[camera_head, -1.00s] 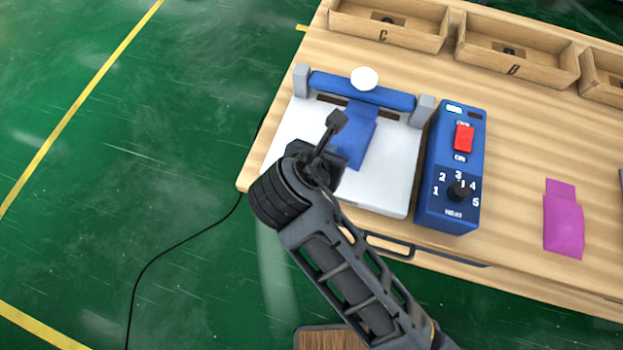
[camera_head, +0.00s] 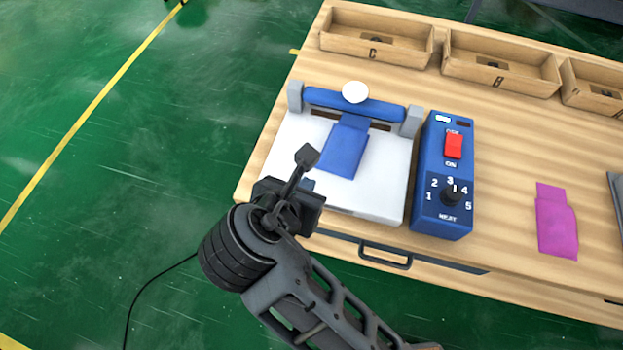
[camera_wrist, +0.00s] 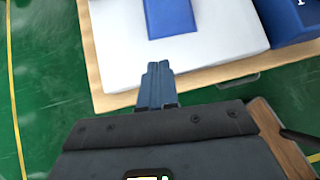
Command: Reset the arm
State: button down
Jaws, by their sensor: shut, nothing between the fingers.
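My gripper (camera_wrist: 156,84) is shut and empty in the wrist view, its fingertips over the front edge of a white plate. In the head view my arm end hangs at the table's front left, in front of the white sealing machine (camera_head: 285,150). A blue pouch (camera_head: 346,148) lies flat on that plate, reaching up to the machine's blue bar (camera_head: 325,97) with a white knob (camera_head: 355,92). The pouch also shows in the wrist view (camera_wrist: 168,15), ahead of my fingertips and apart from them.
A blue control box (camera_head: 440,205) with a red switch and a dial stands right of the machine. A purple pouch (camera_head: 556,222) lies farther right. Wooden bins (camera_head: 376,37) line the back of the table. A drawer handle (camera_head: 385,257) sticks out in front. Green floor is open at left.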

jog(key=shift+v, duration=2.15)
jog(key=s+d+f+m+t+y, duration=0.1)
jog(key=s+d+f+m+y, duration=0.4)
jog(key=s+d+f+m, duration=0.6)
jog(key=s+d+r+m+t, duration=0.3)
jog(key=s+d+r+m, duration=0.2)
jog(key=r+m, duration=0.3)
jog(key=s+d+r+m+t+h+b, duration=0.1)
jog(key=s+d+r+m+t, duration=0.2)
jog(key=s+d+r+m, duration=0.3)
notch_tip(320, 180, up, 3)
jog(key=s+m, duration=0.2)
jog(key=m, duration=0.3)
jog(key=shift+m, duration=0.3)
